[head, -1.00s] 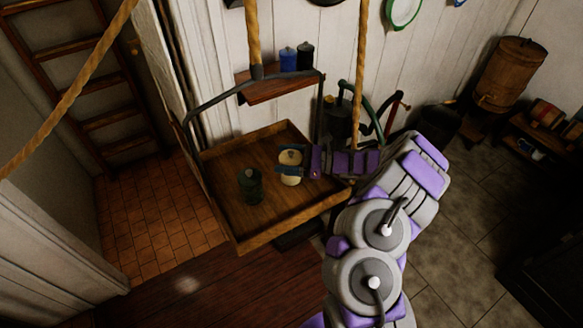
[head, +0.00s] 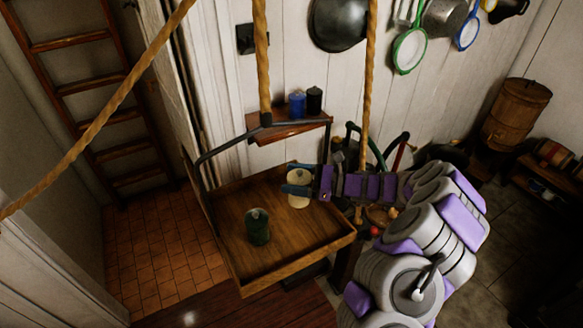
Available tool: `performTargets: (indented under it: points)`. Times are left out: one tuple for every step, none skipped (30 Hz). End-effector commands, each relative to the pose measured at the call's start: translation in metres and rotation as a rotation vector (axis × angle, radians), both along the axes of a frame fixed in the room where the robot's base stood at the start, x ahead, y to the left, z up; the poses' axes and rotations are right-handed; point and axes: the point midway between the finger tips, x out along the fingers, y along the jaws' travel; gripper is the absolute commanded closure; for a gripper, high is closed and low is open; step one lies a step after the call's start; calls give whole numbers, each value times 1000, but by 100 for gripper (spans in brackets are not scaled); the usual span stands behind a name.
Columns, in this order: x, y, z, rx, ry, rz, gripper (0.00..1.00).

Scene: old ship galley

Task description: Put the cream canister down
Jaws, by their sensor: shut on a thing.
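The cream canister (head: 299,201) is upright at the right side of a hanging wooden tray (head: 235,262). My gripper (head: 298,190), with blue-grey fingers, reaches in from the right and is shut on the canister's upper part. I cannot tell whether the canister's base touches the tray floor. A dark green canister (head: 258,227) stands on the tray, to the left of and nearer than the cream one, apart from it.
Ropes (head: 262,60) and a dark metal frame hold the tray. A small wall shelf (head: 290,131) behind carries a blue canister (head: 297,104) and a black canister (head: 314,100). The tray's left and back floor is clear. A ladder (head: 92,90) stands at the left.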

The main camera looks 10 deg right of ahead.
Motion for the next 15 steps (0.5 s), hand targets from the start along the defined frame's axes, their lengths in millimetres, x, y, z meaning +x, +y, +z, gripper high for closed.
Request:
performTargets:
  points:
    - [0, -3, 3, 6, -3, -27, 70]
    - [-1, -4, 2, 9, -2, -47, 70]
    - [-2, -5, 1, 13, -3, -75, 70]
    - [-2, -7, 0, 15, -4, -98, 70]
    - [-2, -8, -2, 13, -4, -121, 70]
    - [-4, -8, -4, 13, -3, -147, 70]
    - [-5, -9, -5, 13, -2, -165, 70]
    - [-5, -10, -6, 11, -1, -184, 70]
    - [-6, -11, -8, 8, -1, -206, 70]
    - [-7, -11, -8, 8, 1, -217, 70]
    - [-8, -11, -8, 8, 2, -227, 70]
    - [-8, -11, -8, 5, 4, -239, 70]
    - [-9, -11, -8, 2, 5, -246, 70]
    - [-9, -12, -8, 0, 5, -252, 70]
    - [-9, -12, -6, -2, 5, -256, 70]
